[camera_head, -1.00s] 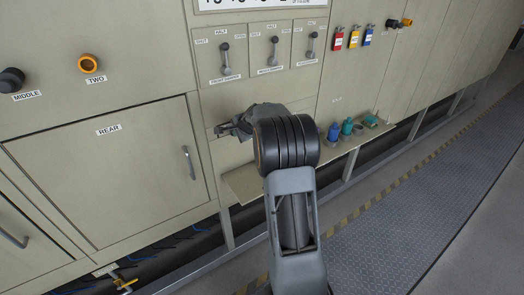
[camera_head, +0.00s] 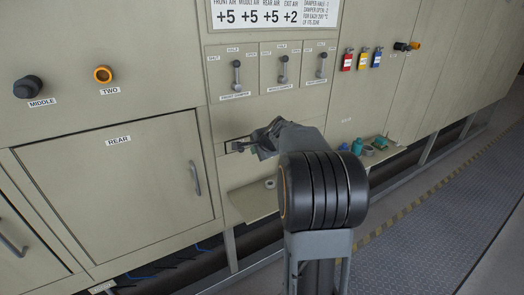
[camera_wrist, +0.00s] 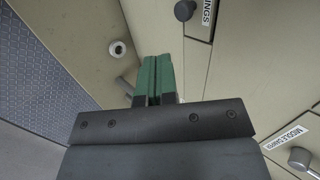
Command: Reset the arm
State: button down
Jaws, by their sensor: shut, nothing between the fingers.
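My arm reaches up in the middle of the head view, in front of the beige furnace panel (camera_head: 215,130).
Three damper levers (camera_head: 283,70) sit above my gripper. Coloured padlocks (camera_head: 362,59) hang to their right. Small bottles and cups (camera_head: 368,149) stand on the shelf's right part. A REAR door (camera_head: 115,190) is at left. The walkway (camera_head: 450,215) at right is clear.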

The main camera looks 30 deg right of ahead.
jog(key=s+a+f+n+g, duration=0.2)
jog(key=s+a+n, duration=0.7)
jog(key=s, duration=0.3)
jog(key=s+a+f+n+g, duration=0.2)
jog(key=s+a+n+g, duration=0.1)
jog(key=s+a+n, duration=0.6)
jog(key=shift+s+a+f, duration=0.3)
jog(key=shift+s+a, duration=0.9)
jog(key=shift+s, duration=1.05)
